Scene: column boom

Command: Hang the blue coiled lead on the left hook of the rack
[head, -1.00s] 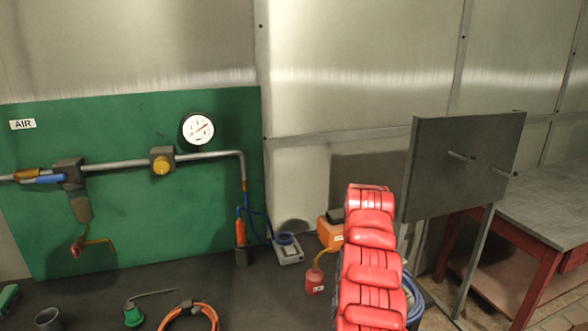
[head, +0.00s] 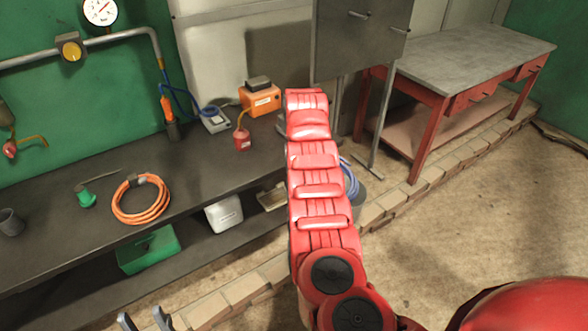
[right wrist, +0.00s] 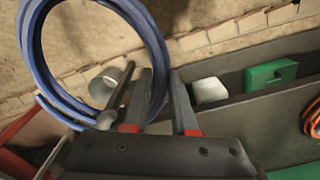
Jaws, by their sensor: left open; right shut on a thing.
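The blue coiled lead (right wrist: 154,50) hangs as a large loop between the fingers of my right gripper (right wrist: 161,82), which is shut on it. In the head view only part of the lead (head: 350,180) shows beside my red right arm, which hides that gripper. The rack (head: 350,50) is a dark grey upright panel on legs, beyond my right arm, with its top cut off. Its left hook (head: 358,14) is a bare metal peg, and its right hook (head: 400,29) is bare too. My left gripper (head: 144,320) is open and empty at the bottom edge.
A dark bench (head: 190,175) along the wall carries an orange coil (head: 141,200), a red oil can (head: 242,138) and an orange box (head: 260,98). A red-legged table (head: 480,55) stands right of the rack. A bucket (right wrist: 105,86) stands below the lead. Floor at right is open.

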